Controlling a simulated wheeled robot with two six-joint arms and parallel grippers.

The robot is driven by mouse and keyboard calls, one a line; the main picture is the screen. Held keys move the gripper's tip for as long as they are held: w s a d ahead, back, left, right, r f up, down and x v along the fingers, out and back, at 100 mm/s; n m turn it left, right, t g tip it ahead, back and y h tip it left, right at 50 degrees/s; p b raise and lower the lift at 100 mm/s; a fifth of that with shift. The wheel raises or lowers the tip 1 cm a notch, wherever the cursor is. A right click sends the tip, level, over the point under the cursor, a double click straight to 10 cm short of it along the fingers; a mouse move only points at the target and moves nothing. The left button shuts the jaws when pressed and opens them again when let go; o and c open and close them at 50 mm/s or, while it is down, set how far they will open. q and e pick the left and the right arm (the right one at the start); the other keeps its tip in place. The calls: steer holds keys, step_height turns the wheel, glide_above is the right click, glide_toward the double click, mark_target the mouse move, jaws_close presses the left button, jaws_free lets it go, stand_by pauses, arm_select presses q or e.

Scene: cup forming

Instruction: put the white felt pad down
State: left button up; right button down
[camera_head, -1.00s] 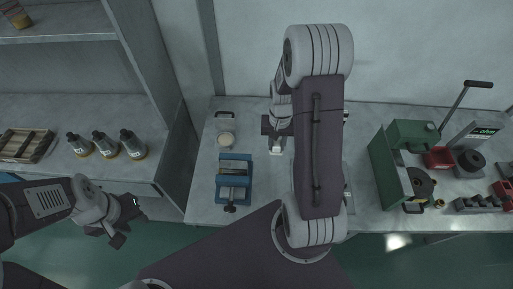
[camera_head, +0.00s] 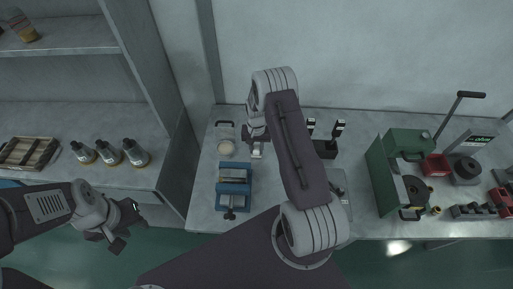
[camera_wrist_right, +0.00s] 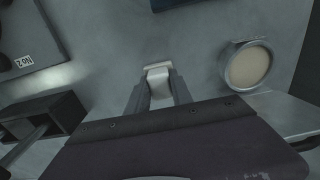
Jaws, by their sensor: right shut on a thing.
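The white felt pad (camera_wrist_right: 157,82) is held between the fingers of my right gripper (camera_wrist_right: 158,92) in the right wrist view. In the head view the pad (camera_head: 257,151) shows as a small pale piece below my right gripper (camera_head: 257,143), above the workbench. Whether it touches the bench cannot be told. A round holder with a beige disc (camera_wrist_right: 248,66) lies close by; in the head view it is just left of the pad (camera_head: 226,147). My left gripper (camera_head: 122,223) hangs at the lower left, away from the bench; its fingers are too small to read.
A blue vise (camera_head: 234,187) stands in front of the round holder. A dark stand with upright black-and-white tools (camera_head: 325,148) is behind my right arm. A green press (camera_head: 400,170) stands at the right. Several bottles (camera_head: 134,152) stand on the left shelf.

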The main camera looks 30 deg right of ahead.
mark_target(256, 148)
steer(key=shift+w+f, duration=0.1)
steer(key=shift+f, duration=0.2)
steer(key=c, duration=1.1)
jaws_free()
steer(key=shift+r, duration=0.2)
step_height(256, 148, up, 12)
steer(key=b, duration=0.2)
steer(key=s+a+r+n, duration=0.2)
steer(key=s+a, duration=0.1)
steer(key=s, duration=0.3)
steer(key=s+a+r+n, duration=0.2)
steer(key=s+a, duration=0.2)
steer(key=s, duration=0.2)
steer(key=s+a+r+n+t, duration=0.1)
steer(key=s+a+r+n, duration=0.1)
steer(key=s+a, duration=0.2)
steer(key=shift+s+r, duration=0.2)
steer(key=shift+s, duration=0.95)
